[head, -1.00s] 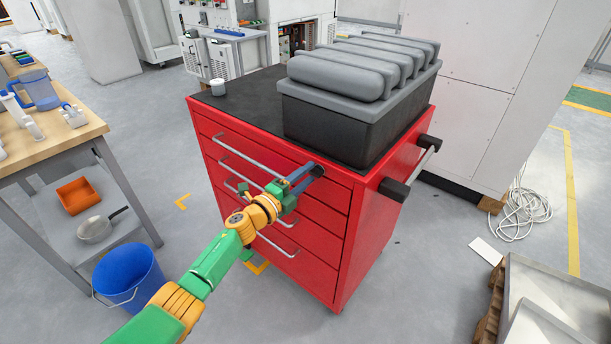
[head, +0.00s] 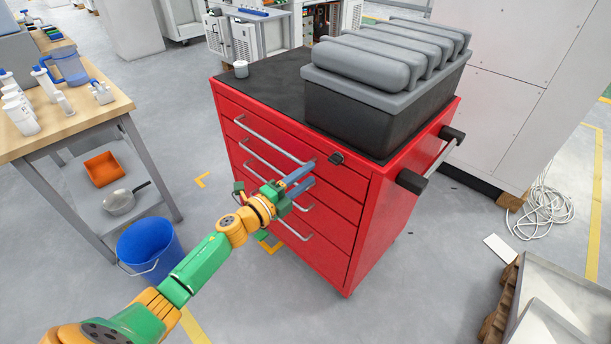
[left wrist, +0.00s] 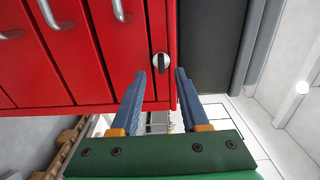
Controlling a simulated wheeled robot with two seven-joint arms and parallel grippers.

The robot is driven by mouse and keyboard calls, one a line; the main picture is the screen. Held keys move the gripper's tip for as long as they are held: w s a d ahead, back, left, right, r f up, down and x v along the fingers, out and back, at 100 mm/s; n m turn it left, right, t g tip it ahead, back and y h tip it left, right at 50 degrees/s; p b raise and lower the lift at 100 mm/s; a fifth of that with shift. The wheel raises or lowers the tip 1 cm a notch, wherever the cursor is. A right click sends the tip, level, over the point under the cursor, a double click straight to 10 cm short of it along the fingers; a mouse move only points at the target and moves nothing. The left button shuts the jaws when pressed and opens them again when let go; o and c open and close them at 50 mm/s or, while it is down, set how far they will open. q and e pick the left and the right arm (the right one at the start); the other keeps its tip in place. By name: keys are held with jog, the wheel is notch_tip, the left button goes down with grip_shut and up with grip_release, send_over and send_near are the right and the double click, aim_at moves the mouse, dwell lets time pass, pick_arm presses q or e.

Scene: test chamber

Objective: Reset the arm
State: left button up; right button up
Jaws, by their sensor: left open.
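My left gripper (head: 309,179) is in front of the red tool cabinet (head: 362,232), near the right end of the upper drawers. Its blue fingers are open and nothing is held between them. The small dark lock (head: 336,158) on the top drawer's front is up and to the right of the fingertips and apart from them. In the left wrist view the lock (left wrist: 160,63) shows between and beyond the open fingers (left wrist: 160,76). The drawers look shut. My right gripper is not in view.
A wooden-topped table (head: 85,117) and blue bucket (head: 150,250) are at left. A pallet with a metal tray (head: 560,300) is at lower right. Floor in front is partly clear.

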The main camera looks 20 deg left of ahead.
pick_arm(q)
jog(key=s+a+f+n+g+y+p, duration=0.1)
jog(key=s+f+n+g+y, duration=0.2)
jog(key=s+f, duration=0.45)
jog(key=s+a+f+n+g+y+p, duration=0.15)
jog(key=s+f+n, duration=0.35)
jog(key=f, duration=0.5)
jog(key=s+f+n+g+y+p, duration=0.1)
jog(key=s+f+n+g+y, duration=0.15)
jog(key=s+f+n, duration=0.45)
jog(key=s+d+f+n+g, duration=0.2)
jog(key=s+f+g, duration=0.2)
jog(key=s, duration=0.8)
jog(key=s+d+f+n+g, duration=0.2)
jog(key=s+f+g, duration=0.3)
jog(key=s, duration=0.8)
notch_tip(320, 180, down, 2)
jog(key=shift+s+d+f+h+p, duration=0.15)
jog(key=shift+d+f+h+p, duration=0.1)
jog(key=shift+d+h+p, duration=0.2)
jog(key=shift+o, duration=0.2)
jog(key=shift+a, duration=0.1)
